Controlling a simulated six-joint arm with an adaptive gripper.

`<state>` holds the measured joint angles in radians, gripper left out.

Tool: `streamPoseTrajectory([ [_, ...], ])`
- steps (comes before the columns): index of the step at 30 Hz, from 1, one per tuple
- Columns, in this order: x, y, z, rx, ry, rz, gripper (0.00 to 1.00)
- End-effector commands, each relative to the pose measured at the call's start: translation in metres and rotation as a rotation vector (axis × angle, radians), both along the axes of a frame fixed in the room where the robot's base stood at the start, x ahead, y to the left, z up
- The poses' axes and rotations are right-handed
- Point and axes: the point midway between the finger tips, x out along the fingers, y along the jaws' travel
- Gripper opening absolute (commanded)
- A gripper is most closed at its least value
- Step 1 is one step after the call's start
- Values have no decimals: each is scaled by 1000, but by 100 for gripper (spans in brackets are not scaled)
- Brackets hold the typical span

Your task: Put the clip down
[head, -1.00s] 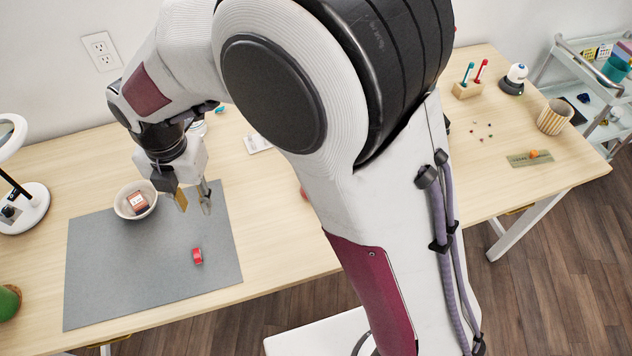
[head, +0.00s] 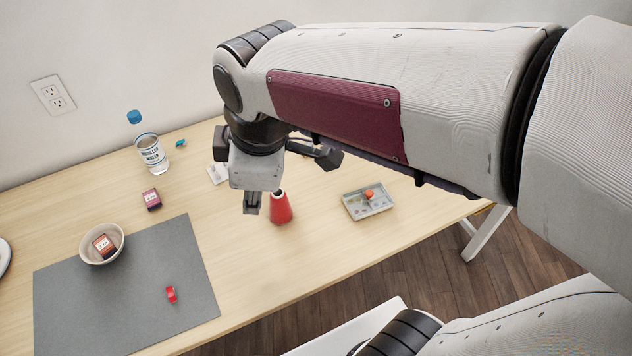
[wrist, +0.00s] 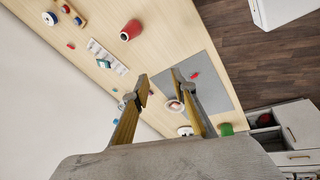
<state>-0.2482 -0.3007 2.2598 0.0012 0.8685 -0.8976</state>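A small red clip (head: 171,295) lies on the grey mat (head: 190,255), on its right front part in the head view. In the wrist view the red clip (wrist: 194,75) also lies on the mat, apart from my fingers. My gripper (head: 252,205) is above the table, right of the mat and close to a red thread cone (head: 281,210) in the head view. In the wrist view the two fingers of my gripper (wrist: 160,82) stand apart with nothing seen held between them.
A bowl (head: 86,257) holding a small labelled box overlaps the mat's back left corner. A dark red box (head: 152,199), a water bottle (head: 150,150) and a small teal object (head: 181,143) stand behind. A grey tray (head: 376,208) with an orange item is at right.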

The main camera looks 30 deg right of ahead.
Motion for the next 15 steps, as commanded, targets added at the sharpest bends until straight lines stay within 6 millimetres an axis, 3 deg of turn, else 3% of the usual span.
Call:
streamPoseTrajectory([
  [15, -68, -64, 18, 255, -89, -772, 26],
])
